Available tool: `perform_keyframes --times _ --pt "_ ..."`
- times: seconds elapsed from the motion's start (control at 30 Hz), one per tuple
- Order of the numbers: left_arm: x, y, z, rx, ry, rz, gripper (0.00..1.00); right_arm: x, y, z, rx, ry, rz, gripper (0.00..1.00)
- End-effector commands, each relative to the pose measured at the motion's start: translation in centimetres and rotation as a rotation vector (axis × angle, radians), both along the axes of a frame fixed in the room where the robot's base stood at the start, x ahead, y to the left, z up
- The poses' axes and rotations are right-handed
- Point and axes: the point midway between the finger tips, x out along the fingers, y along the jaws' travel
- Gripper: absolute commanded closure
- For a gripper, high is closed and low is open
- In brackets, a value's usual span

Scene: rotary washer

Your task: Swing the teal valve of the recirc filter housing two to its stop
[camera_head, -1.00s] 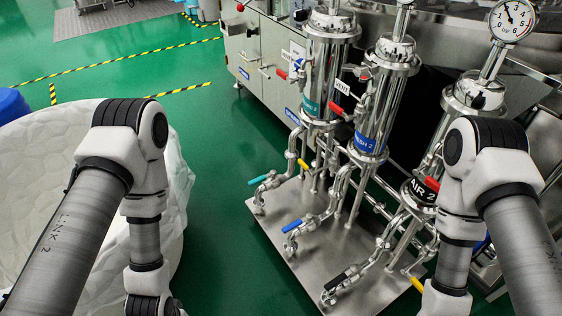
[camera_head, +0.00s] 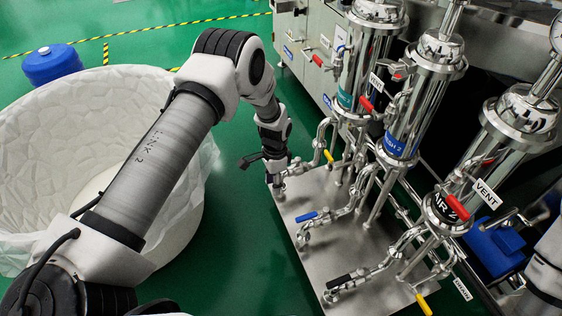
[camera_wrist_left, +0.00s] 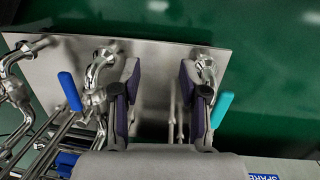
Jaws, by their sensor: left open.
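The teal valve handle (camera_wrist_left: 222,108) shows in the left wrist view, just outside the right-hand finger. Its metal valve body (camera_wrist_left: 205,66) is partly behind that finger. In the head view my left arm hides the teal handle. The housing with the teal band (camera_head: 344,98) stands at the back of the skid. My left gripper (camera_head: 273,182) is low at the skid's far left corner. In the left wrist view the gripper (camera_wrist_left: 160,95) is open, with nothing clearly between its fingers. My right gripper is out of view.
A blue valve handle (camera_head: 306,216) and a black one (camera_head: 340,281) sit nearer on the metal base plate (camera_head: 322,258). Yellow (camera_head: 328,156) and red (camera_head: 367,104) handles are close by. A white-lined bin (camera_head: 190,225) stands left. Green floor is clear between bin and skid.

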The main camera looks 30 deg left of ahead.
Motion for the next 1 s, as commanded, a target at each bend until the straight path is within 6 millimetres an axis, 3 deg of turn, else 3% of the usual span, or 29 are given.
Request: perform_keyframes --times 0.03,0.1,0.2,0.37,0.6,0.7,0.97,1.0 --pt "3.6 0.9 2.1 0.002 -0.046 -0.016 0.56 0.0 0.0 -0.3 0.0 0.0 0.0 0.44" --pt "7.0 1.9 4.8 0.006 -0.097 -0.029 0.56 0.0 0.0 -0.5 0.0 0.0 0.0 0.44" --pt "9.2 2.6 6.7 0.01 -0.138 -0.03 0.56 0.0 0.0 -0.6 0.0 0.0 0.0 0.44" --pt "9.4 2.6 5.3 0.011 -0.142 -0.029 0.56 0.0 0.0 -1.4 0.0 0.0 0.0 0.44" --pt "9.3 2.6 0.5 0.011 -0.142 -0.028 0.56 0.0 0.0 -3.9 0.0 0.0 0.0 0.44" --pt "9.4 2.6 -0.7 0.011 -0.142 -0.028 0.56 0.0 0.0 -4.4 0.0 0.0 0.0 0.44" --pt "9.4 2.6 -0.8 0.01 -0.143 -0.027 0.56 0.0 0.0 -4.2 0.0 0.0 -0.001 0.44" --pt "9.4 2.6 -0.8 0.01 -0.143 -0.027 0.67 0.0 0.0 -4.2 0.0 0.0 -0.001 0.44"
